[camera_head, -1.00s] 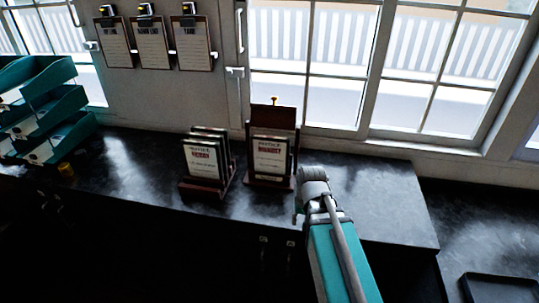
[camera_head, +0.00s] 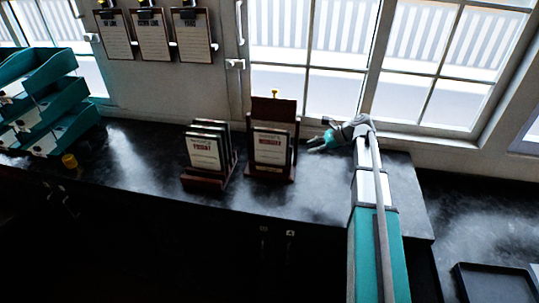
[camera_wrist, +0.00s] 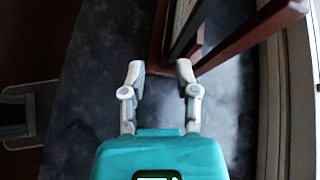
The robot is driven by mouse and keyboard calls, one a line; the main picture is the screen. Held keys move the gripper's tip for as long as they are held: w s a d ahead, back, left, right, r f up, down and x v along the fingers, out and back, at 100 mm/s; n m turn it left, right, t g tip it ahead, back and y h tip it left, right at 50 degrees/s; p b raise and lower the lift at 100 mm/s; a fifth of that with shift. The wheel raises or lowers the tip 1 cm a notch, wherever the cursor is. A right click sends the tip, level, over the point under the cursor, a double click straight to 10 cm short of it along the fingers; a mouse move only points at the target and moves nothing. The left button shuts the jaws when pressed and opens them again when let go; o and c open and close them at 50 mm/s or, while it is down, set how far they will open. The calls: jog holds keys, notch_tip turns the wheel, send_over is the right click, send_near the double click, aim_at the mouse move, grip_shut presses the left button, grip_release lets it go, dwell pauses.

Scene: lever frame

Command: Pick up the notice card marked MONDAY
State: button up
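My gripper (camera_head: 320,143) is just right of the wooden stand, above the counter. In the wrist view my gripper (camera_wrist: 160,70) is open, with nothing between its fingers. Brown stand parts (camera_wrist: 240,38) show beyond and to the right of the fingertips.
Teal trays (camera_head: 45,95) stand at the left of the counter. Clipboards (camera_head: 153,35) hang on the wall. Windows (camera_head: 315,95) border the back. The counter (camera_head: 140,160) is mostly clear between trays and rack. A dark tray (camera_head: 495,283) lies at the lower right.

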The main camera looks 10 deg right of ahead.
jog(key=w+d+r+m+y, duration=0.1)
jog(key=d, duration=0.1)
jog(key=w+d+r+m+t+y, duration=0.1)
jog(key=w+r+m, duration=0.1)
jog(key=shift+d, duration=0.4)
jog(key=shift+a+f, duration=0.1)
jog(key=b+x, duration=0.3)
jog(key=x, duration=0.5)
jog(key=shift+a, duration=0.15)
jog(key=shift+f, duration=0.1)
